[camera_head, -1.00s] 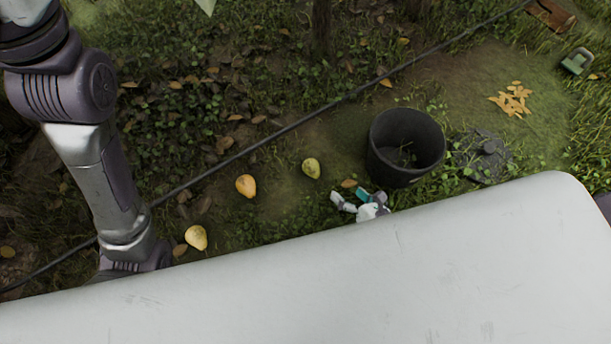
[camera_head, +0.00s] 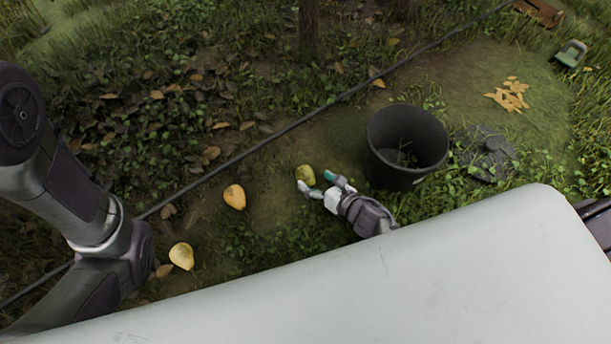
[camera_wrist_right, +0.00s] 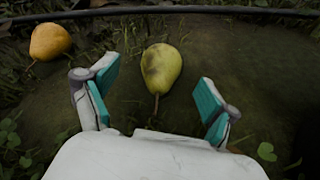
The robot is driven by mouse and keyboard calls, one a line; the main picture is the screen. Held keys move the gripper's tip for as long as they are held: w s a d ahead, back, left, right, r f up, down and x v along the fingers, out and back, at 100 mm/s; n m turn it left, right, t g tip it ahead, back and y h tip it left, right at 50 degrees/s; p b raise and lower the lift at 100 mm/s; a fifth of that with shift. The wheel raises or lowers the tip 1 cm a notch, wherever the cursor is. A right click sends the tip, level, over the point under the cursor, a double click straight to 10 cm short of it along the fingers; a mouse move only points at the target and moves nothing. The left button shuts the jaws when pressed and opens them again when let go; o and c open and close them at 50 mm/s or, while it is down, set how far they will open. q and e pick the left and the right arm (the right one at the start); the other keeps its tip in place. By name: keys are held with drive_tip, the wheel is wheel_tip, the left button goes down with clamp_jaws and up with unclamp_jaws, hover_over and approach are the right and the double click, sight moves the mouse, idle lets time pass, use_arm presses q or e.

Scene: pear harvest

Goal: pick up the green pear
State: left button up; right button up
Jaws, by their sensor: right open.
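The green pear (camera_head: 305,174) lies on the ground left of the black bucket. In the right wrist view the green pear (camera_wrist_right: 161,68) has a brown patch, and its stem points toward my gripper. My right gripper (camera_head: 322,183) is open just in front of the pear. In the right wrist view its teal-padded fingers (camera_wrist_right: 153,97) stand wide apart, with the pear ahead, around the middle of the gap. I see no contact. My left arm comes in from the left, but its gripper is out of view.
An orange-yellow pear (camera_head: 234,197) and a yellow pear (camera_head: 182,256) lie to the left. The black bucket (camera_head: 407,147) stands to the right. A dark hose (camera_head: 270,142) runs diagonally behind the pears. A large pale surface (camera_head: 350,285) fills the foreground.

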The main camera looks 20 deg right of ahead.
sight(312, 178)
drive_tip(key=b+x, duration=0.1)
drive_tip(key=x, duration=0.2)
drive_tip(key=shift+w+f, duration=0.25)
drive_tip(key=c, duration=1.3)
